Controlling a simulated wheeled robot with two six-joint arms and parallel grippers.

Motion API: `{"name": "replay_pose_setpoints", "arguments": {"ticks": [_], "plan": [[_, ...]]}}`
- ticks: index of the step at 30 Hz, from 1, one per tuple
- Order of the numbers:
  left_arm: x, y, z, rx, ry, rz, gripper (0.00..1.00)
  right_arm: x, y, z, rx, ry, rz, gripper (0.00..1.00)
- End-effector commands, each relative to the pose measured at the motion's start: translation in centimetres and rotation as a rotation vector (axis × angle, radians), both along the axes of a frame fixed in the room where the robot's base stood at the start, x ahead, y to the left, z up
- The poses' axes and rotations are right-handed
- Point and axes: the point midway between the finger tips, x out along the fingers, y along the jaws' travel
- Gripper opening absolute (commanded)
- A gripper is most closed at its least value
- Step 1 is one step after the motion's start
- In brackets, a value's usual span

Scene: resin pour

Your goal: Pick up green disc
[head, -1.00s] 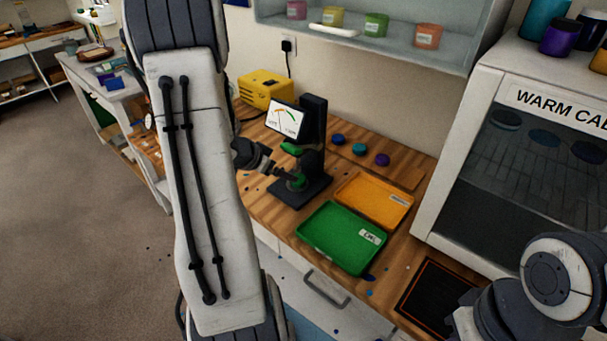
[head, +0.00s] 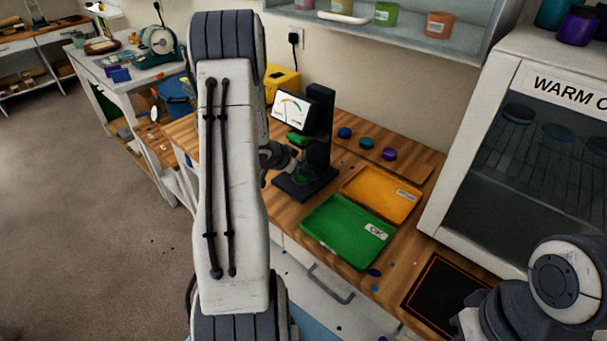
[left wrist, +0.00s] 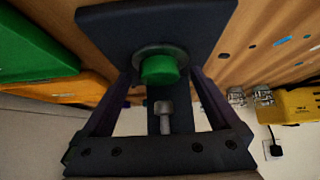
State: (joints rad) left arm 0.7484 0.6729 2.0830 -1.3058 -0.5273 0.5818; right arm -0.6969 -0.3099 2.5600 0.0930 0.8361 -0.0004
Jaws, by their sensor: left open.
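The small round green disc (left wrist: 160,69) sits on the round metal seat of the dark gauge stand (left wrist: 205,25) in the left wrist view. My left gripper (left wrist: 165,82) is open, with one dark finger on each side of the disc. I cannot tell whether the fingers touch it. In the head view the stand (head: 318,150) carries a tilted dial screen and a green part under it. My left gripper (head: 285,158) reaches the stand from the left there, and the disc on the seat is not clearly visible. My right gripper is not in view.
A green tray (head: 335,247) and an orange tray (head: 365,208) lie right of the stand. Several coloured discs lie on a wooden board (head: 415,165) behind. A yellow box (head: 284,83) stands behind my arm, a warm cabinet (head: 455,150) at right. A dark mat (head: 435,295) lies in front.

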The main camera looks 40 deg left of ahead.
Motion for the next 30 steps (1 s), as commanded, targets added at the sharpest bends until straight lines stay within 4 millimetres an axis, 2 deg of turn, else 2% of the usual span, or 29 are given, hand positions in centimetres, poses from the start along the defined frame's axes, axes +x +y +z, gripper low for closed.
{"name": "replay_pose_setpoints", "arguments": {"ticks": [2, 3, 9, 17, 23, 26, 30], "plan": [[0.0, 0.0, 0.0, 0.000, 0.000, 0.000, 0.96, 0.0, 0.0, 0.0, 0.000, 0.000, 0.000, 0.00], [0.0, 0.0, 0.0, 0.000, 0.000, 0.000, 0.81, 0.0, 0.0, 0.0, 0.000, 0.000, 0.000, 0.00], [-0.1, 0.0, 0.0, 0.000, 0.000, 0.000, 0.06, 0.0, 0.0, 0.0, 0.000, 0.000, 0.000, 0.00], [-0.1, 0.0, 0.2, 0.000, 0.000, 0.000, 0.06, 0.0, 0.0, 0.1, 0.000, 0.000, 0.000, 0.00], [0.0, 0.1, 1.6, 0.003, -0.002, 0.000, 0.06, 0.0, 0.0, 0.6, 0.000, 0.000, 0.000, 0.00], [-1.4, 0.2, 1.4, -0.001, 0.001, 0.004, 0.06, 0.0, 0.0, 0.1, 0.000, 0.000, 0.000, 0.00], [-4.4, 0.5, 1.4, -0.001, 0.001, 0.007, 0.06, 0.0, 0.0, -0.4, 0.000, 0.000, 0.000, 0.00]]}}
